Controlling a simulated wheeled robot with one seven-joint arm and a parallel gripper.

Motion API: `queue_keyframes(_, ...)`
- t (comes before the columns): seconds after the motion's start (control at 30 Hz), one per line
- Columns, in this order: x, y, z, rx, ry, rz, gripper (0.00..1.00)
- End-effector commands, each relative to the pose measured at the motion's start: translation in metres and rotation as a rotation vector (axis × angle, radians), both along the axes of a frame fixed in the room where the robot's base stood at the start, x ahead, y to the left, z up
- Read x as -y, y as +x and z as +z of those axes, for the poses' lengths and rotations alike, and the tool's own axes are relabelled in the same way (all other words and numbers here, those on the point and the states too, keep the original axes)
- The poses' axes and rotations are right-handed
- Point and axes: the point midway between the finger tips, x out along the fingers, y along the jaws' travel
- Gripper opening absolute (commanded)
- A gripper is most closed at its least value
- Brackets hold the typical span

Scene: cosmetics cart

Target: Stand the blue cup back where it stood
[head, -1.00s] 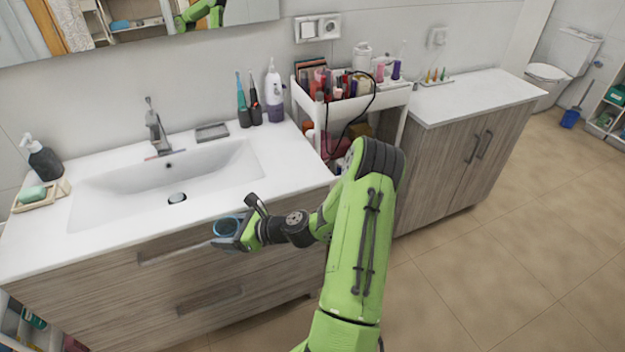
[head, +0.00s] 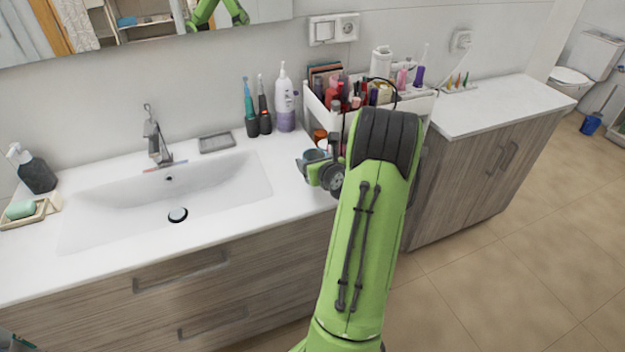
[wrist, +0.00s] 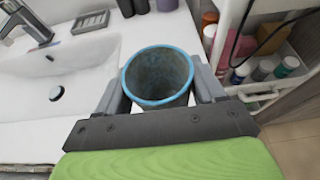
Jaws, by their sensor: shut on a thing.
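The blue cup (wrist: 158,104) shows in the wrist view as a grey cup with a bright blue rim, upright and open at the top. My gripper (wrist: 160,92) is shut on it, with one finger on each side. In the head view the cup (head: 315,158) is at the right end of the white sink counter, beside the cart, and my gripper (head: 313,170) and arm hide part of it. The cup's base is hidden, so I cannot tell whether it touches the counter.
The white cosmetics cart (head: 322,117) stands close on the right, full of bottles. A lotion bottle (head: 284,105) and two electric toothbrushes stand at the counter's back. The sink basin (head: 165,195) lies to the left. Counter (head: 285,205) in front of the bottles is clear.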

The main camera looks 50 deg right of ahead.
Motion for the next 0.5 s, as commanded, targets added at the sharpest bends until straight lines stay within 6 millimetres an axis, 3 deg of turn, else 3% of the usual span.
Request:
queue_keyframes(0.27,0.000,0.000,-0.045,0.000,0.002,0.001,0.30)
queue_keyframes(0.5,0.000,0.001,-0.045,0.000,-0.001,0.003,0.30)
